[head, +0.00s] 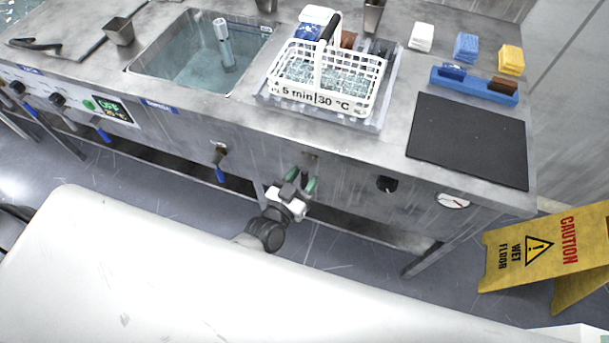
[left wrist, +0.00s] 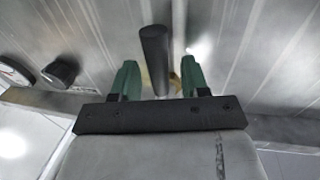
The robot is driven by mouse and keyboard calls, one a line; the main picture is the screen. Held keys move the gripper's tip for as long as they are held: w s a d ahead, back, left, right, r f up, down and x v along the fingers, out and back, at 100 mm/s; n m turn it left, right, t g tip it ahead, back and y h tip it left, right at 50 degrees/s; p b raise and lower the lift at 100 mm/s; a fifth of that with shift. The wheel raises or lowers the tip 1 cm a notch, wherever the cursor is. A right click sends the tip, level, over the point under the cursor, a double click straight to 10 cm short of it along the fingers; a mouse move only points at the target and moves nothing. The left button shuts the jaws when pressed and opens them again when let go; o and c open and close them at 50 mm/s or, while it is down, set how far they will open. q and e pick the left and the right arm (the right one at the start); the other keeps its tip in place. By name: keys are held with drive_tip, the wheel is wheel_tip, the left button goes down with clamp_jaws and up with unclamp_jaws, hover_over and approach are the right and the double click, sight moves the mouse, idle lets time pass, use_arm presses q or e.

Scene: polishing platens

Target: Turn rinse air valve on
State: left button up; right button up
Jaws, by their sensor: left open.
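My left gripper (head: 302,180) has green fingers and is at the front panel of the bench, below the white basket. It is open. In the left wrist view, a dark rod-like handle (left wrist: 155,58) lies between the two fingers of the gripper (left wrist: 159,78), with a gap on each side. A brass-coloured fitting (left wrist: 174,84) shows behind it, near one finger. This looks like a valve at the panel; in the head view the gripper hides most of it. I cannot tell whether the valve is on or off. My right gripper is not in view.
A blue-handled valve (head: 220,160) is on the panel to the left. A black knob (head: 387,184) and a round gauge (head: 452,200) are to the right. The white basket (head: 326,99) stands above. A yellow caution sign (head: 538,249) stands at right.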

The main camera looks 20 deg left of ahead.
use_arm(q)
drive_tip(key=shift+w+d, duration=0.15)
drive_tip(key=shift+w, duration=0.2)
clamp_jaws()
